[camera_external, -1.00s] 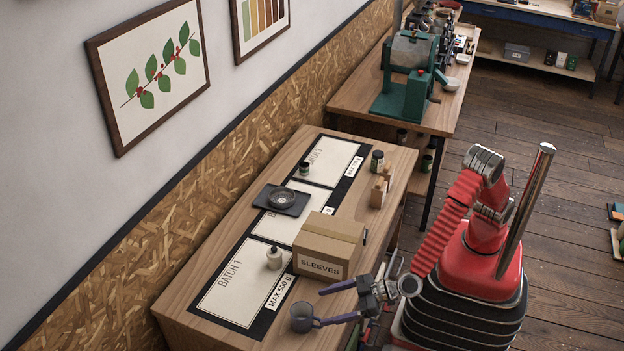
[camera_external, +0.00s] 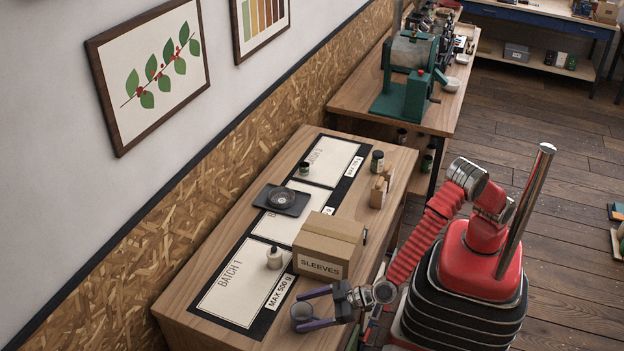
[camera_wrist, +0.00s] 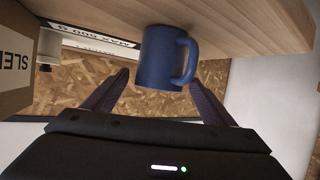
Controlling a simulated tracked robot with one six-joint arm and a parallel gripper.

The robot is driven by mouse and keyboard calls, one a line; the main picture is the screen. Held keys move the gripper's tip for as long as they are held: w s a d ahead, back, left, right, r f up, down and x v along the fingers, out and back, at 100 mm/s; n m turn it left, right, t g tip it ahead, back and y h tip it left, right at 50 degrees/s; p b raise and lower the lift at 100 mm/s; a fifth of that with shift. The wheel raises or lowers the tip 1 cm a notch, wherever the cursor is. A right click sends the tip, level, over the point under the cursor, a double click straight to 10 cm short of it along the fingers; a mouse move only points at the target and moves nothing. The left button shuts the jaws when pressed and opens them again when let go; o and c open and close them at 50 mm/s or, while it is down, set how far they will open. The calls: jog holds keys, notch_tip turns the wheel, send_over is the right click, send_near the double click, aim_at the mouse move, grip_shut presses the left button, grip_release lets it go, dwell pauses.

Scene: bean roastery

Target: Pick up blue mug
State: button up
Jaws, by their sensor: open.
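The blue mug (camera_external: 302,314) stands near the front edge of the wooden table in the external view. In the wrist view the blue mug (camera_wrist: 163,58) shows between and just beyond the fingertips, with its handle on the right. My gripper (camera_external: 312,308) is open, with one finger on each side of the mug in the external view. In the wrist view my gripper (camera_wrist: 160,80) has nothing clamped between its fingers. I cannot tell whether either finger touches the mug.
A cardboard box (camera_external: 328,246) labelled SLEEVES stands close behind my gripper. A black scale (camera_external: 282,200) and small jars are farther back on the table (camera_external: 177,302).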

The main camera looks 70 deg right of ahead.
jog(key=shift+x, duration=2.5)
jog(key=shift+r, duration=0.1)
jog(key=shift+c, duration=0.4)
jog(key=c, duration=1.3)
